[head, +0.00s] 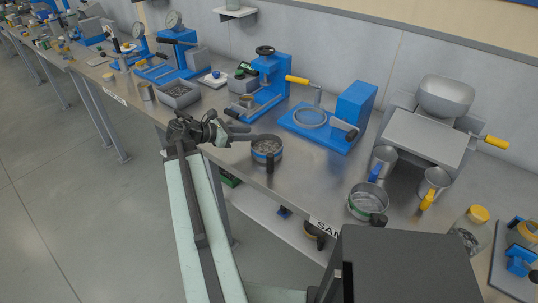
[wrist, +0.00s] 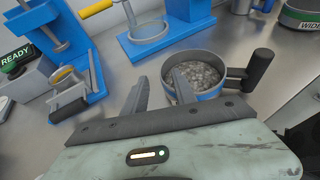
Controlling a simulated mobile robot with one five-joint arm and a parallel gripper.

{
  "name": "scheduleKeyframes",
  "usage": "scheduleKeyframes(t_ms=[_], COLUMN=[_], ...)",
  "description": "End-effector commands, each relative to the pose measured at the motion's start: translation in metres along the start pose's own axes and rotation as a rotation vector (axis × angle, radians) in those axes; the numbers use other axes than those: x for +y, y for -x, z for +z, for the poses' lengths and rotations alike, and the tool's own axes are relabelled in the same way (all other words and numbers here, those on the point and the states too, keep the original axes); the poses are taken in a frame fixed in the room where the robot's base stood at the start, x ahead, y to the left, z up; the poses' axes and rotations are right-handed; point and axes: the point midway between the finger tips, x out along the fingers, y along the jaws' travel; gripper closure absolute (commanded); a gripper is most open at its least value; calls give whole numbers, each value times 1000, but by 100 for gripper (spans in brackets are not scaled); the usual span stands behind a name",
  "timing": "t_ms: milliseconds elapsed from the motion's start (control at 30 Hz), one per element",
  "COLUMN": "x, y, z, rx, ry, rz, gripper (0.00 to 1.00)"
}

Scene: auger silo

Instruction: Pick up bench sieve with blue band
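The bench sieve with the blue band (head: 267,148) stands upright on the steel bench near its front edge. It holds grey grains, and its dark handle points toward the front edge. In the wrist view the sieve (wrist: 212,94) is right of centre, with its handle at the right. My gripper (head: 249,134) is at the sieve's left side. Its fingers are open with nothing held; they also show in the wrist view (wrist: 160,78). There one finger is left of the sieve and the other overlaps its left rim. I cannot tell whether that finger touches it.
A green-banded sieve (head: 368,203) stands farther right on the bench. Behind are a blue stand with a ring (head: 312,117) and a blue press (head: 268,75). Metal cups (head: 383,160) are at the right. A grey tray (head: 178,95) is at the left.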

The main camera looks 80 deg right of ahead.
Motion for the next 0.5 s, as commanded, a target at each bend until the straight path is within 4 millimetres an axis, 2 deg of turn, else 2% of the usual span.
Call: scheduleKeyframes(t_ms=[167,333,400,500], x=[-1,-5,-4,-4], y=[-9,-38,-49,-54], z=[-3,-12,-9,-7], rx=[1,1,1,1], ry=[-1,-1,-2,-1], rz=[0,-1,-2,0], gripper=[67,67,67,67])
